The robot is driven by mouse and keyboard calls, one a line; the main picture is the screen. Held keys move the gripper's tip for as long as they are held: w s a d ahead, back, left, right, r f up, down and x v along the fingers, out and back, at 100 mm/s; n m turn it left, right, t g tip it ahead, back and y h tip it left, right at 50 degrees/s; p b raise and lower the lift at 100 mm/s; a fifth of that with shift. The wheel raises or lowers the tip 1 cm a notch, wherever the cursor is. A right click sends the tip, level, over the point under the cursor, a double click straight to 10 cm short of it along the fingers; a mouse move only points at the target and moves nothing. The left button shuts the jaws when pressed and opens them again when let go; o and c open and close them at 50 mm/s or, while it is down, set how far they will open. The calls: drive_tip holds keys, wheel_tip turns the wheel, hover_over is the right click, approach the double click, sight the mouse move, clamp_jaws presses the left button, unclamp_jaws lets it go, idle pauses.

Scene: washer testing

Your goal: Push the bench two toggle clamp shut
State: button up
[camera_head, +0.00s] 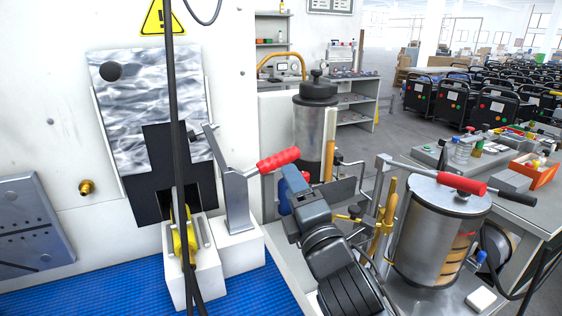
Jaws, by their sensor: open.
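Two toggle clamps with red grips are in view, and I cannot tell from labels which is bench two's. One has a red grip (278,160) that slopes up to the right from a grey bracket (236,200) on a white block, beside the blue mat. The other has a red grip (455,183) on a long grey lever that slopes down to the right over the lid of a metal canister (432,235). My gripper (289,191) is open, with bluish fingers just below and right of the left grip. Contact cannot be told, and its far side is hidden.
A tall metal canister (317,125) stands behind my gripper. A black cable (174,120) hangs before the left panel, over a yellow part (184,237). The right bench holds small bottles and an orange bin (532,171). The blue mat (100,290) is mostly clear.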

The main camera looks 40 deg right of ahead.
sight(283, 164)
drive_tip(key=shift+w+d+r, duration=0.25)
drive_tip(key=shift+w+r, duration=0.2)
drive_tip(key=shift+w, duration=0.15)
drive_tip(key=p+x, duration=0.1)
drive_tip(key=x, duration=0.6)
clamp_jaws()
